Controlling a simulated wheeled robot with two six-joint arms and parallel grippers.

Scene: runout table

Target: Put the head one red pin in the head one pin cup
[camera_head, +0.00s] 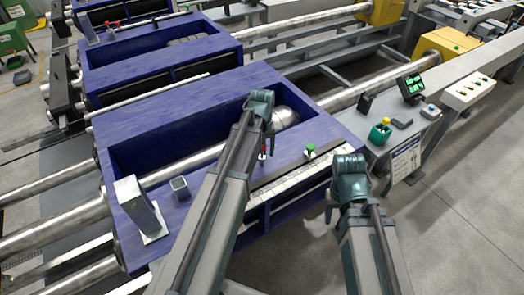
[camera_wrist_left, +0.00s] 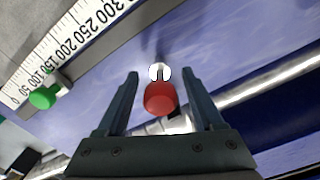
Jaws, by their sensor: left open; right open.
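The red pin (camera_head: 262,153) stands on the blue head's front ledge. It also shows in the left wrist view (camera_wrist_left: 160,98) as a red knob with a pale metal end. My left gripper (camera_head: 265,128) is over the ledge close to the pin. In the left wrist view its open fingers (camera_wrist_left: 161,80) lie on either side of the pin, with gaps on both sides. The square grey pin cup (camera_head: 179,187) stands on the ledge to the left of my left arm; its inside is hard to make out.
A white ruler (camera_head: 290,178) with a green knob (camera_head: 310,149) runs along the ledge's front. A grey upright block (camera_head: 139,205) stands left of the cup. A green container (camera_head: 380,133) and a display (camera_head: 411,87) sit at right. Steel bars cross the head's recess.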

